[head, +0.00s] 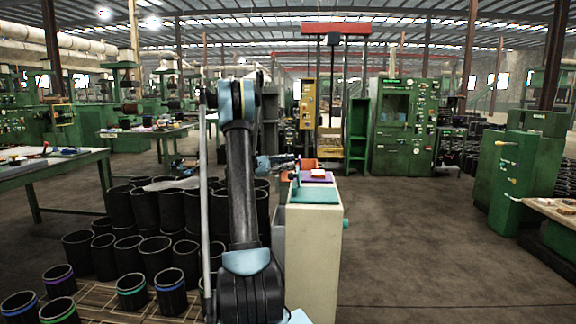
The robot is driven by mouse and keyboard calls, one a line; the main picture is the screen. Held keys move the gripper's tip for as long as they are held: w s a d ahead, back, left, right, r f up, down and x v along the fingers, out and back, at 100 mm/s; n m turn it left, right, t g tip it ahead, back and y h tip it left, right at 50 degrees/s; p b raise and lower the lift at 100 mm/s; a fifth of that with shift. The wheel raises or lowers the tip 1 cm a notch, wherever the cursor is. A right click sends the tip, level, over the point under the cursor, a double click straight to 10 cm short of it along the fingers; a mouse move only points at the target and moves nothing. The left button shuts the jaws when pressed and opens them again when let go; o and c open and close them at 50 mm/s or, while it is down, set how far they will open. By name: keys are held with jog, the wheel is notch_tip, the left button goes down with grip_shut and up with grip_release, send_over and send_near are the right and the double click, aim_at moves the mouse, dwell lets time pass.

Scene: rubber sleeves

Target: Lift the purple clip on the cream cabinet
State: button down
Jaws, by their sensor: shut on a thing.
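The cream cabinet (313,262) stands just right of my arm, with a teal top (315,196). My gripper (296,181) is small in the view, at the left edge of the cabinet top. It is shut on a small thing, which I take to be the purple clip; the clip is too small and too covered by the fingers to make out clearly. I cannot tell whether it touches the cabinet top.
A flat purple piece (317,178) with a small pale and red item (318,173) lies on the cabinet top. An orange thing (303,164) is behind. Many black rubber sleeves (155,258) stand left of my arm. The floor to the right (430,245) is clear.

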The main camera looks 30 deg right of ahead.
jog(key=shift+f, duration=0.15)
jog(key=c, duration=1.4)
grip_release()
jog(key=shift+o, duration=0.2)
jog(key=shift+a, duration=0.1)
jog(key=v, duration=1.2)
